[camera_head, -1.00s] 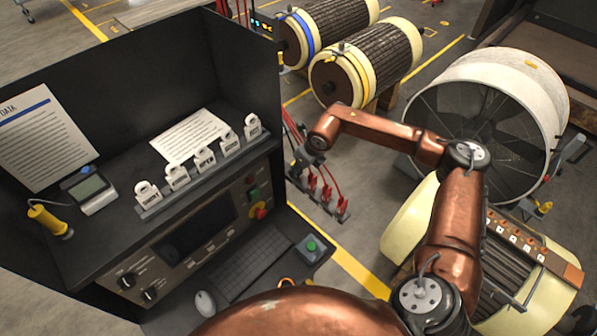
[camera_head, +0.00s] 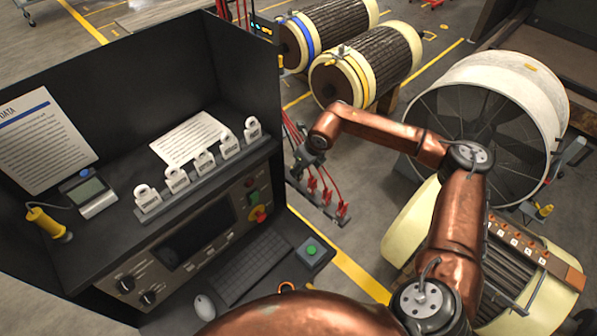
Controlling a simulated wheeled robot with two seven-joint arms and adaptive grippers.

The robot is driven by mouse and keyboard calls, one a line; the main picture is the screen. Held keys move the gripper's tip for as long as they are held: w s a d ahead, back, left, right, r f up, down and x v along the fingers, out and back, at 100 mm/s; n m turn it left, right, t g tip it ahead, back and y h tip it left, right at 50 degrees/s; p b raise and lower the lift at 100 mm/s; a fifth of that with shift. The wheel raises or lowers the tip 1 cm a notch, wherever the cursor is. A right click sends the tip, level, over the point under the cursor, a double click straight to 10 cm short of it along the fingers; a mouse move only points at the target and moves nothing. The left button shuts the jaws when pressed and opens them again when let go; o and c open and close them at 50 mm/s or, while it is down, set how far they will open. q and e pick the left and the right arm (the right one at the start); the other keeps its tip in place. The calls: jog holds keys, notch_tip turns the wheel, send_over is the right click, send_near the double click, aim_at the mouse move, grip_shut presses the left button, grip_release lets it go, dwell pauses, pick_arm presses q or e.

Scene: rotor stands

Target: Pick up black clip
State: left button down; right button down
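A rack (camera_head: 325,212) on the floor right of the console holds several clips. Red clips (camera_head: 327,195) with red cables stand along its near part. I cannot clearly pick out a black clip; the rack's far end is dark and partly covered by my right gripper. My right gripper (camera_head: 306,163) hangs from the copper wrist at that far end, close above or at the rack. It is small and dark, so its fingers and anything between them cannot be made out. My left gripper is not in view.
A black console (camera_head: 125,255) with tags, papers and a keyboard fills the left. A large white drum fan (camera_head: 545,85) and a cream rotor (camera_head: 408,225) stand right. Two wound rotors (camera_head: 385,60) lie behind. Open floor with yellow lines lies between.

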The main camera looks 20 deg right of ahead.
jog(key=s+a+r+b, duration=0.2)
jog(key=s+r, duration=0.9)
jog(key=s, duration=0.2)
jog(key=shift+s+a+r, duration=0.3)
jog(key=shift+s, duration=0.1)
dwell(0.4)
